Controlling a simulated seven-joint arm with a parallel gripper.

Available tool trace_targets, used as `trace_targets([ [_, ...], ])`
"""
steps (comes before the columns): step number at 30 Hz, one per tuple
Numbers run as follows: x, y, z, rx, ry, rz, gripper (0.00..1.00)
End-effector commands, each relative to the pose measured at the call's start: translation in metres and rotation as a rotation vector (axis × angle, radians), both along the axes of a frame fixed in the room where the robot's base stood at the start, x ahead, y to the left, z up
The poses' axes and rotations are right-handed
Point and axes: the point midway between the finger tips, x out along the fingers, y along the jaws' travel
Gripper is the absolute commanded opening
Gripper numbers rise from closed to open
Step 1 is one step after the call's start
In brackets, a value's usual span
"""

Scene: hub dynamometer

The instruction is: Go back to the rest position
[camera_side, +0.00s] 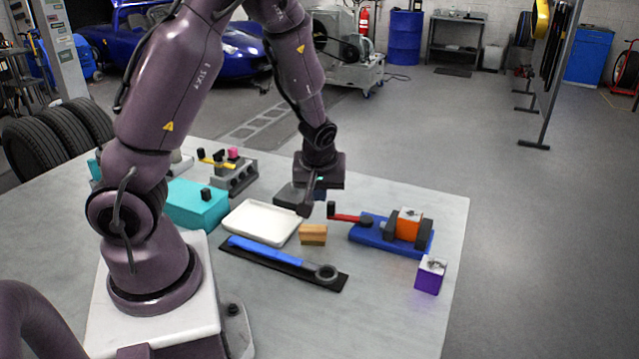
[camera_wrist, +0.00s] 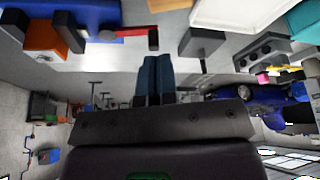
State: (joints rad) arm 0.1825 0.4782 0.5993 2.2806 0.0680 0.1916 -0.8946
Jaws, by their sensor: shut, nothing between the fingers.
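My gripper (camera_side: 306,207) is shut and empty above the table (camera_side: 370,300), close to the dark grey block (camera_side: 287,194) and the white tray (camera_side: 262,222). In the wrist view my gripper (camera_wrist: 156,60) shows its two bluish fingers side by side and touching, with nothing between them. The blue device (camera_side: 378,237) holds an orange block (camera_side: 408,224) and has a red crank handle (camera_side: 350,218) with a black knob. It stands to the right of my gripper. The fingertips' exact height above the table is hard to tell.
A wooden block (camera_side: 313,235) lies in front of my gripper. A blue wrench-like tool (camera_side: 270,253) rests on a black strip. A purple block (camera_side: 430,275) stands near the right edge. A teal box (camera_side: 196,203) and grey fixture (camera_side: 235,178) are left. The front table is clear.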

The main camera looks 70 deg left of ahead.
Motion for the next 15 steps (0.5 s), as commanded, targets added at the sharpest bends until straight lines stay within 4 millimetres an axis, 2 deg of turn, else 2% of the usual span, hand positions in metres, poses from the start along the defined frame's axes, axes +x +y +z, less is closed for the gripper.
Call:
trace_targets([
  [6, -0.004, -0.006, 0.019, 0.001, 0.000, -0.004, 0.00],
  [12, -0.015, -0.010, 0.018, -0.002, 0.092, -0.092, 0.00],
  [14, -0.023, -0.019, 0.015, -0.024, 0.160, -0.165, 0.00],
  [15, -0.027, -0.030, 0.018, -0.051, 0.195, -0.230, 0.00],
])
